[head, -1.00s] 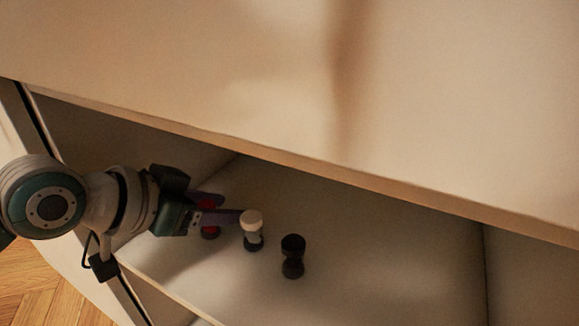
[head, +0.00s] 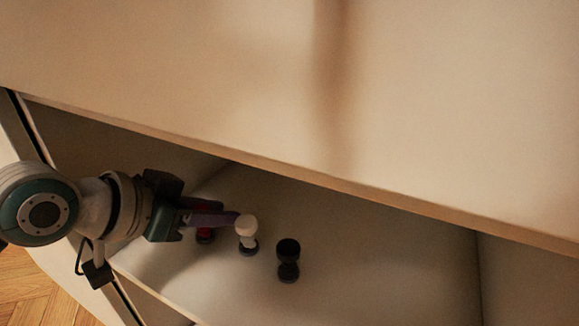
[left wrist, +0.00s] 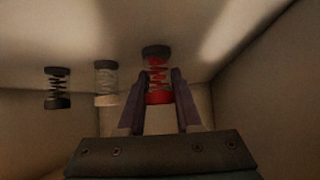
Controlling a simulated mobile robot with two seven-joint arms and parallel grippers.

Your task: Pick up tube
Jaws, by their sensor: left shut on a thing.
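A red tube (head: 205,236), with a dark end cap and red coils in the wrist view, stands in the cabinet compartment. My left gripper (head: 222,212) reaches in from the left and is shut on this red tube. In the left wrist view the red tube (left wrist: 157,76) sits between the two purple fingers (left wrist: 159,88). The fingers hide part of it in the head view. A white tube (head: 246,231) stands just right of the fingertips, and a black tube (head: 288,260) stands farther right. My right gripper is not in view.
The shelf floor (head: 370,270) is clear to the right of the black tube. The cabinet's large top panel (head: 300,80) overhangs the compartment, its edge close above my left arm. A side wall (left wrist: 265,95) stands right of the fingers in the wrist view.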

